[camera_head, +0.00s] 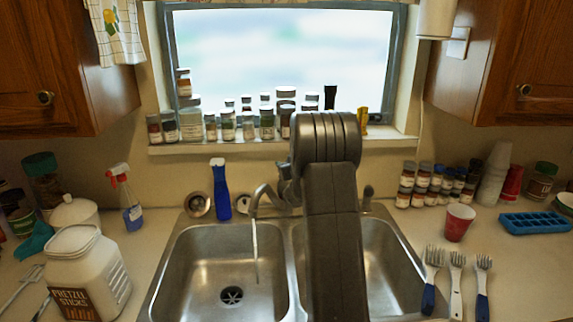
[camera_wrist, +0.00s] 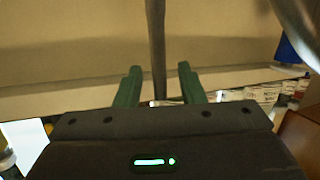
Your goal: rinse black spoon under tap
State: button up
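My gripper (camera_wrist: 159,84) shows in the wrist view with two green fingers apart. A dark, slender rod (camera_wrist: 157,40) stands upright in the picture between them and runs out at the top edge. It could be the handle of the black spoon, but no bowl shows. A gap shows on each side of the rod, and I cannot tell whether the fingers hold it. In the head view my arm hides the gripper. The tap (camera_head: 263,190) stands behind the double sink, and a stream of water (camera_head: 256,250) falls into the left basin (camera_head: 190,265).
A blue bottle (camera_head: 221,192) and spice jars (camera_head: 228,124) stand behind the sink. A pretzel jar (camera_head: 90,275) is on the left counter. A red cup (camera_head: 457,222), several forks (camera_head: 456,285) and a blue ice tray (camera_head: 535,223) are on the right.

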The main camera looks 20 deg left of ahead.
jog(key=b+v, duration=0.3)
jog(key=v, duration=1)
jog(key=shift+s+d, duration=0.3)
jog(key=shift+s, duration=0.05)
jog(key=p+x, duration=0.3)
jog(key=x, duration=1)
jog(key=shift+w+a, duration=0.25)
jog(key=shift+w, duration=0.05)
jog(key=shift+w+a, duration=0.1)
